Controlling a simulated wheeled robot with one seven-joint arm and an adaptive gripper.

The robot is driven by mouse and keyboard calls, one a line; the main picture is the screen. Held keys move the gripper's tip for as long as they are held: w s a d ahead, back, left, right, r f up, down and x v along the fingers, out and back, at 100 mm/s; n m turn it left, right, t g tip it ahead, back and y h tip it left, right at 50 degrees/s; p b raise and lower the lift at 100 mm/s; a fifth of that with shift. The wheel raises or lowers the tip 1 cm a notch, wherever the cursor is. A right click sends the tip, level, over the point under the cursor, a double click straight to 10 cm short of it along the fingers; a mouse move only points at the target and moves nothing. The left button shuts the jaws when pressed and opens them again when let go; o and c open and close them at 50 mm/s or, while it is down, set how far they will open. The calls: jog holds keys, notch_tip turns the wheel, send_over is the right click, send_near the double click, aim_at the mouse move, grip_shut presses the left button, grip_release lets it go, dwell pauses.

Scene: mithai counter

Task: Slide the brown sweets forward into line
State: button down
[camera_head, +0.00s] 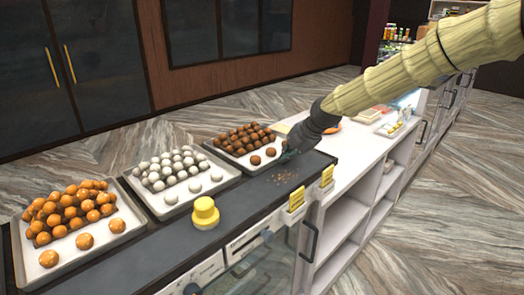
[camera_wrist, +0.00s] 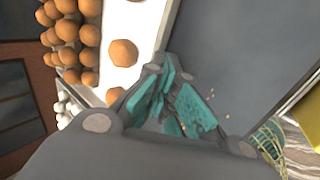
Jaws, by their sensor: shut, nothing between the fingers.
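The brown sweets (camera_head: 243,138) are piled on a white tray (camera_head: 228,159), the right-hand one on the dark counter. Two loose brown sweets, one (camera_head: 255,160) and another (camera_head: 271,152), sit in front of the pile. My gripper (camera_head: 290,152) is low at the tray's right front corner and hides part of it. In the wrist view the gripper (camera_wrist: 172,82) is shut and empty, with its teal pads beside the tray's edge. One loose sweet (camera_wrist: 123,53) lies apart from the fingers there; another (camera_wrist: 115,96) is partly hidden behind the gripper.
A tray of white sweets (camera_head: 170,166) and one of orange sweets (camera_head: 70,212) stand to the left. A yellow knobbed object (camera_head: 205,213) stands on the counter in front. Crumbs (camera_head: 286,177) lie near the gripper.

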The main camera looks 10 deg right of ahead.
jog(key=shift+w+a, duration=0.4)
jog(key=shift+w, duration=0.15)
jog(key=shift+s+d+r, duration=0.2)
jog(key=shift+s+d, duration=0.4)
jog(key=shift+s, duration=0.2)
notch_tip(320, 180, up, 10)
jog(key=p, duration=0.5)
jog(key=shift+p, duration=0.35)
jog(key=shift+a, duration=0.1)
dwell(0.3)
